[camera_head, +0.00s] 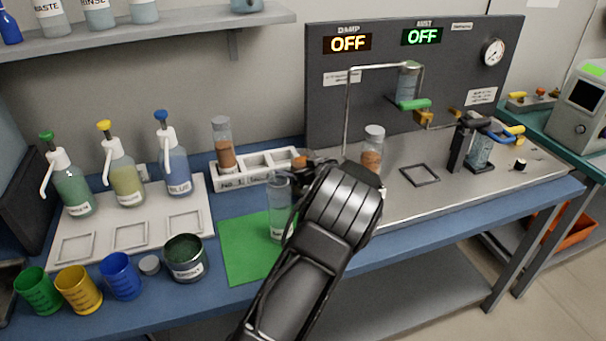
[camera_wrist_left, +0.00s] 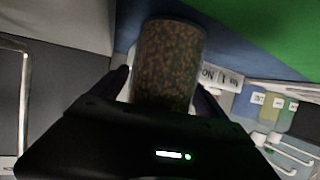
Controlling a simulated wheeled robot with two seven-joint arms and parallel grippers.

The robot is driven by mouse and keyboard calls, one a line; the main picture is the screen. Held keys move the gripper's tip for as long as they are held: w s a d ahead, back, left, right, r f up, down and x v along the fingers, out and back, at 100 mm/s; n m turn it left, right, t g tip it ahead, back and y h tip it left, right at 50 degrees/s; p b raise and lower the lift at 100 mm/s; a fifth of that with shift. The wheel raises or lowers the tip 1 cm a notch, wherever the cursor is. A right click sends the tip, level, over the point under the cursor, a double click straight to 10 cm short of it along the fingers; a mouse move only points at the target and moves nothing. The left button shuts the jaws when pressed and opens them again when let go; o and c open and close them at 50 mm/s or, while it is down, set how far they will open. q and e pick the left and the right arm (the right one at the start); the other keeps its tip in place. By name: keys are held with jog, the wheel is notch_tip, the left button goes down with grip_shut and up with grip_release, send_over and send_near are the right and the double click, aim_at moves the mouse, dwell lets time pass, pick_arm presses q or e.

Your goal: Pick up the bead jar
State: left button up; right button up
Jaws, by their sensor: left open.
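The bead jar (camera_head: 372,150), a clear cylinder with a pale lid and brown beads, stands upright at the left end of the steel plate. My left arm reaches in from the bottom of the head view and covers its lower part. My right gripper is not in view.
A white rack (camera_head: 262,168) holds another bead-filled jar (camera_head: 222,145). A clear empty-looking jar (camera_head: 279,205) stands on the green mat (camera_head: 240,262) close to my arm. A bent metal rod (camera_head: 347,110) rises behind the bead jar. Pump bottles and coloured cups fill the left.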

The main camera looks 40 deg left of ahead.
pick_arm(q)
jog(key=shift+c, duration=0.3)
jog(key=c, duration=1.8)
jog(key=shift+r, duration=0.3)
notch_tip(320, 180, up, 27)
jog(key=shift+r+b, duration=0.15)
jog(key=shift+b, duration=0.3)
dwell(1.0)
jog(key=shift+r, duration=0.1)
dwell(0.8)
